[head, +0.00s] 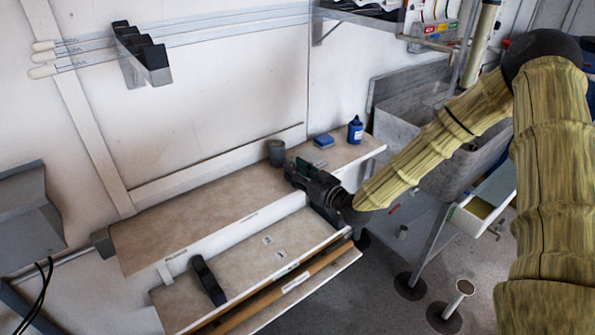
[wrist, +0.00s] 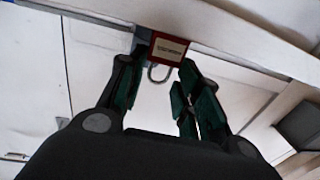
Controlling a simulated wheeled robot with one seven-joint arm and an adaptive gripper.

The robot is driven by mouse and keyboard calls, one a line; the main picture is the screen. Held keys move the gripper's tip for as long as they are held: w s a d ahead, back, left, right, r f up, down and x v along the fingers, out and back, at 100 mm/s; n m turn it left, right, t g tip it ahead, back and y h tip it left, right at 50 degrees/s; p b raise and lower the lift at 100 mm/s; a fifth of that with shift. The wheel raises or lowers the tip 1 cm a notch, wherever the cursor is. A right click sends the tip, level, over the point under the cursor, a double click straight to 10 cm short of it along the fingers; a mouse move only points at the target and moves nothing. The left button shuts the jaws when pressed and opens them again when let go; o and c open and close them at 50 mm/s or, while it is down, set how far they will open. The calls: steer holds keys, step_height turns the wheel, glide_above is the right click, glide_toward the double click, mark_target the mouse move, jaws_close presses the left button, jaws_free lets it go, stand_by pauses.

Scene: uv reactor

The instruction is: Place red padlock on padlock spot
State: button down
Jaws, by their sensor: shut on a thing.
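The red padlock (wrist: 168,48) shows in the wrist view, with a pale label and its silver shackle toward the camera. In the head view my gripper (head: 303,176) is over the right part of the upper shelf (head: 190,215); I cannot make out the padlock there. Small dark labels mark the shelf edges, and two small pale marks (head: 267,240) lie on the lower shelf (head: 225,260). The lettering is too small to read, so I cannot tell which is the padlock spot.
A grey cup (head: 277,153), a blue box (head: 324,141) and a blue bottle (head: 355,134) stand on the upper shelf near the wall. A black object (head: 208,280) lies on the lower shelf. A grey sink (head: 405,120) is to the right. The upper shelf's left part is clear.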

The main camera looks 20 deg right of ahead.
steer(key=shift+f, duration=0.25)
steer(key=c, duration=1)
jaws_free()
steer(key=shift+r, duration=0.1)
steer(key=shift+r, duration=0.1)
